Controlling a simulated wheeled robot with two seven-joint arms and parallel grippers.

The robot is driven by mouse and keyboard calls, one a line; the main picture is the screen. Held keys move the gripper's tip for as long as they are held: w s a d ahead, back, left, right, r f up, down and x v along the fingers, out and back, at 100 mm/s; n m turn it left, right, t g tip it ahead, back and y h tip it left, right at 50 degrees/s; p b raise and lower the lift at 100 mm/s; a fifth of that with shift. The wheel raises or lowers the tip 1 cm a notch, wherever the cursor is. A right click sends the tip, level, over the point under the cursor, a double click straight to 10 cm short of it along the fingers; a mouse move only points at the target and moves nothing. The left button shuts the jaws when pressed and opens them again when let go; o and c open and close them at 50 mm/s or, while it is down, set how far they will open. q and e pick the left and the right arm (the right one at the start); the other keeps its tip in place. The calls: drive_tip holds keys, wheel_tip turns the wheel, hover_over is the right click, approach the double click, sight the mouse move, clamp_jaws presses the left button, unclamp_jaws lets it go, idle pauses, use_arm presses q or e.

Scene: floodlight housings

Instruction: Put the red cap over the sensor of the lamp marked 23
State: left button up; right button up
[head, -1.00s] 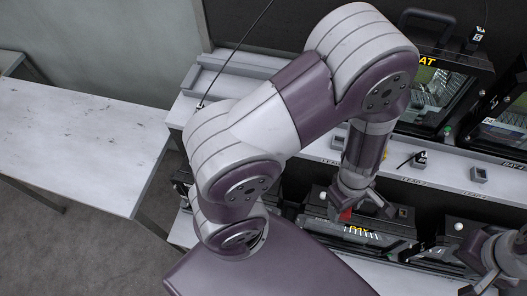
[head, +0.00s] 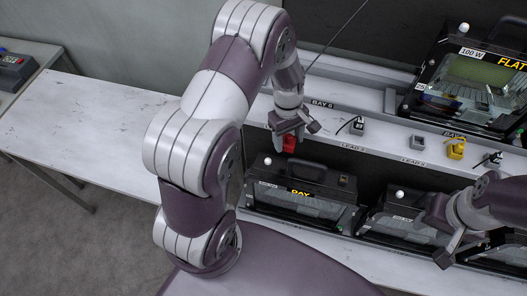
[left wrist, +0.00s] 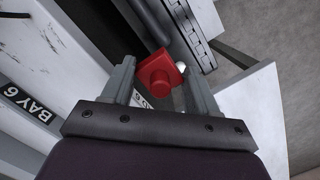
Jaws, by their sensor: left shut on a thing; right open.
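My left gripper (head: 289,128) is shut on the red cap (head: 289,145). It holds the cap above the back left of the lamp reading DAY (head: 318,203), near that lamp's white domed sensor (head: 267,160). In the left wrist view the red cap (left wrist: 161,82) sits between the fingers, and a white dome (left wrist: 181,68) shows partly behind it. The cap looks apart from the sensor. I cannot read a 23 on any lamp. My right gripper (head: 446,250) is open and empty in front of the lamp to the right, which has its own white sensor (head: 399,194).
A FLAT lamp (head: 470,80) with a 25 plate stands on the upper shelf (head: 375,135). Small dark parts (head: 357,125) and a yellow part (head: 456,148) sit along the shelf. The left table (head: 95,125) is mostly clear; a dark box (head: 15,70) lies beyond it.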

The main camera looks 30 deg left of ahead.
use_arm(q)
drive_tip(key=p, duration=0.1)
hover_over(269, 161)
drive_tip(key=f, duration=0.3)
drive_tip(key=shift+w+a, duration=0.1)
drive_tip(key=shift+a, duration=0.15)
wheel_tip(269, 161, down, 4)
drive_tip(key=shift+r+p, duration=0.1)
drive_tip(key=shift+p, duration=0.55)
drive_tip(key=shift+f, duration=0.25)
drive_tip(key=shift+f+b, duration=0.25)
drive_tip(key=shift+b, duration=0.05)
drive_tip(key=shift+f, duration=0.4)
drive_tip(key=o, duration=1.1)
drive_tip(key=shift+r, duration=0.1)
use_arm(e)
wheel_tip(269, 161, up, 2)
drive_tip(key=shift+s+a+r, duration=0.1)
drive_tip(key=shift+a, duration=0.05)
